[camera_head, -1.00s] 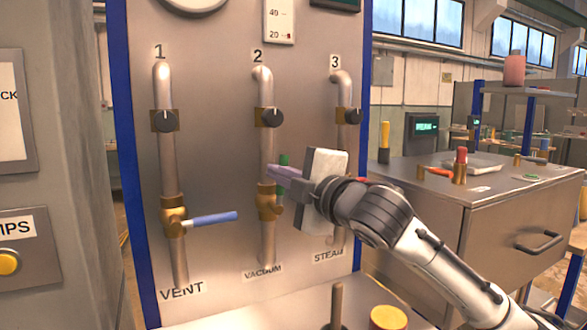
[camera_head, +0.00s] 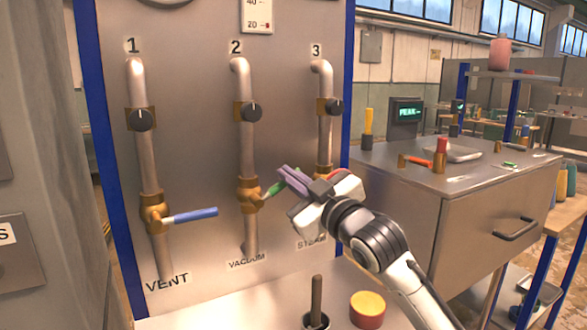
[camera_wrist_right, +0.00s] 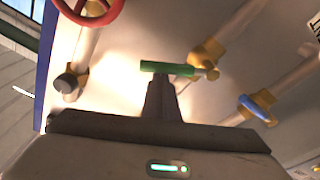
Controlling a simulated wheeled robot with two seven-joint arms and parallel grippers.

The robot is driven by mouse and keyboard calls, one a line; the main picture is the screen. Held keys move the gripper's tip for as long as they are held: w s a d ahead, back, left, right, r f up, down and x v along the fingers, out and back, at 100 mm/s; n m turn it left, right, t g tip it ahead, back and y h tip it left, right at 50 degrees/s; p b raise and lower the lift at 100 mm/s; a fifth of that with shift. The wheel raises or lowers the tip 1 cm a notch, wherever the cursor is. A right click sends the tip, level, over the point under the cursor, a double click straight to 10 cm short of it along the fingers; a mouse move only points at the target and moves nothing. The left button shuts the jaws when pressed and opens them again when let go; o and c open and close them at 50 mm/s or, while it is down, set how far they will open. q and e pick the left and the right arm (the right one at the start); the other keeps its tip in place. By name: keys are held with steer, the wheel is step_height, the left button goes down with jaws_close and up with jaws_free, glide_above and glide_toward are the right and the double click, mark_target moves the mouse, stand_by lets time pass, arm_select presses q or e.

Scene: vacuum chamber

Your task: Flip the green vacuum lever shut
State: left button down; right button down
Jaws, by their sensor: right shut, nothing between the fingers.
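The green vacuum lever (camera_head: 274,189) sits on the brass valve (camera_head: 249,196) of pipe 2, above the VACUUM label. It slants out to the right and slightly up from the valve. My right gripper (camera_head: 289,178) is shut and empty, its purple-grey fingers at the lever's outer end. In the right wrist view the green lever (camera_wrist_right: 160,68) lies across the tips of the shut fingers (camera_wrist_right: 162,88). The fingers look to be touching it, but the contact itself is hard to see. My left gripper is not in view.
The blue vent lever (camera_head: 191,215) sticks out rightward on pipe 1. A red wheel (camera_wrist_right: 90,10) on the steam pipe is close by and mostly behind my gripper in the head view. A yellow-topped cylinder (camera_head: 367,309) and a dark rod (camera_head: 316,297) stand below the panel.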

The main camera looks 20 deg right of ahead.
steer(key=shift+w+d+f+m+h+p, duration=0.15)
steer(key=shift+d+f+m+p, duration=0.15)
steer(key=shift+f+m, duration=0.6)
steer(key=shift+s+d+f+m+h+p, duration=0.15)
steer(key=shift+d+f+m, duration=0.2)
steer(key=shift+m, duration=1)
steer(key=shift+w+d+f+m+h+p, duration=0.1)
steer(key=shift+d+f+m+p, duration=0.15)
steer(key=shift+f+m, duration=0.65)
steer(key=shift+r+m, duration=0.15)
steer(key=shift+m, duration=0.2)
step_height(320, 180, up, 5)
steer(key=p, duration=0.4)
steer(key=s+f+b, duration=0.2)
steer(key=s, duration=0.7)
steer(key=shift+d+b, duration=0.3)
steer(key=shift+d, duration=0.1)
steer(key=shift+s+f, duration=0.1)
steer(key=shift+s, duration=0.05)
